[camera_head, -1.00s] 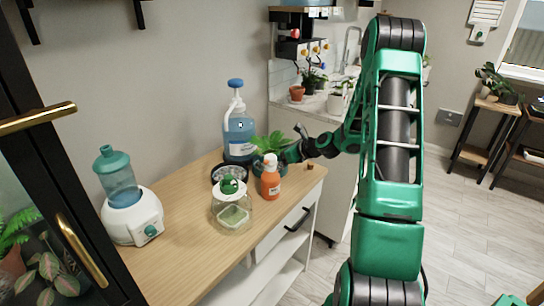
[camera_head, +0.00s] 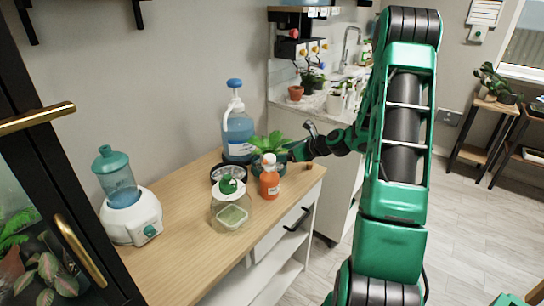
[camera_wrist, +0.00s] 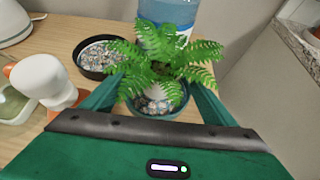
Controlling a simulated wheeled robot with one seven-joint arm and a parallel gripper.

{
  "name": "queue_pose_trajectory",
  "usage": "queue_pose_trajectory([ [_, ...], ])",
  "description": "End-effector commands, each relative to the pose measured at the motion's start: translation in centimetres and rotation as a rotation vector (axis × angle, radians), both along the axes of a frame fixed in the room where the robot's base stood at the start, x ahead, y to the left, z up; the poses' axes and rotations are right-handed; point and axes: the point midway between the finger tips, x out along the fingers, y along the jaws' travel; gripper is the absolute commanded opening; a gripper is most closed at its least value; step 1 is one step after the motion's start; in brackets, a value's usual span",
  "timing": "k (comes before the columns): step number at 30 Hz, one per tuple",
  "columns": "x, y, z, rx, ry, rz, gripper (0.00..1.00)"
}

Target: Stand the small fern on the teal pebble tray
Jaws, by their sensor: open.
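The small fern (camera_head: 268,145) stands upright at the far end of the wooden counter, and its leaves fill the middle of the wrist view (camera_wrist: 165,62). Below the leaves is the round teal pebble tray (camera_wrist: 178,110), with grey pebbles showing inside its rim; part of its side shows in the head view (camera_head: 283,168). My gripper (camera_wrist: 160,90) is open, with one finger on each side of the fern and tray. It reaches in from the right in the head view (camera_head: 294,153).
A black pebble dish (camera_wrist: 84,68) sits beside the tray. An orange bottle (camera_head: 269,182) and a glass jar (camera_head: 230,212) stand close in front. A large blue bottle (camera_head: 238,132) is behind. A white dispenser (camera_head: 130,215) stands left. The counter's middle is clear.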

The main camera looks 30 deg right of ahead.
Motion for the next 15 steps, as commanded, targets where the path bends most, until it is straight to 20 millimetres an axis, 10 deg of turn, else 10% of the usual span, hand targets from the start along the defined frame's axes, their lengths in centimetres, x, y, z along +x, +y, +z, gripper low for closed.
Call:
queue_pose_trajectory([
  [15, -6.3, -2.4, 3.6, -0.003, 0.001, 0.0, 0.8],
])
